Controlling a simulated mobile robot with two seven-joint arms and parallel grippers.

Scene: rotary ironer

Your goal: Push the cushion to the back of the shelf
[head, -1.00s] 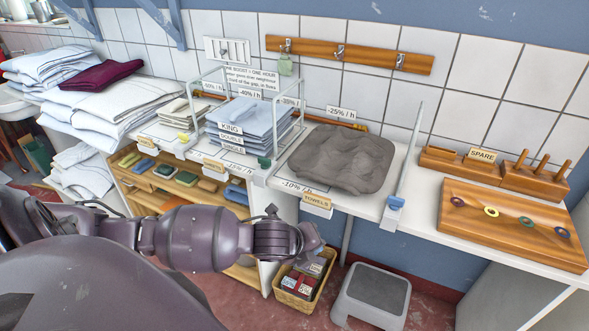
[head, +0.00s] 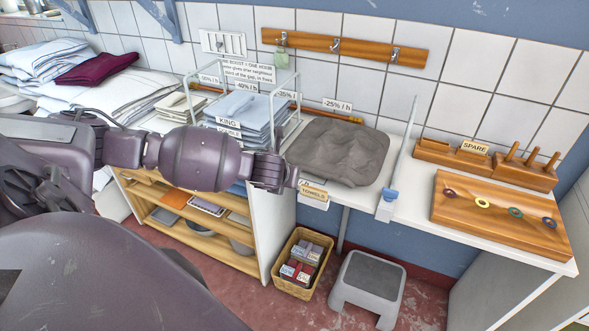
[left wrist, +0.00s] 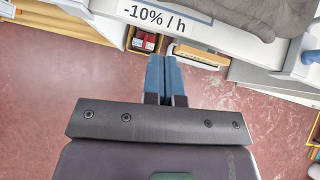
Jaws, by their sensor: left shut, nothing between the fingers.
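The cushion (head: 340,152) is a grey, creased, roughly square pad. It lies on the white shelf (head: 410,205), near the wall, to the right of the folded blue linens. In the left wrist view, part of the cushion (left wrist: 275,14) shows at the top right. My left gripper (head: 294,178) is at the shelf's front edge, just in front and left of the cushion, apart from it as far as I can tell. In the left wrist view its blue fingers (left wrist: 163,78) are shut together with nothing between them. My right gripper is not in view.
A clear divider with a blue clip (head: 390,194) stands right of the cushion. A wire-framed stack of blue linens (head: 240,115) stands left. A "TOWELS" tag (head: 314,195) hangs at the front edge. A basket (head: 302,262) and grey step stool (head: 368,288) are below.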

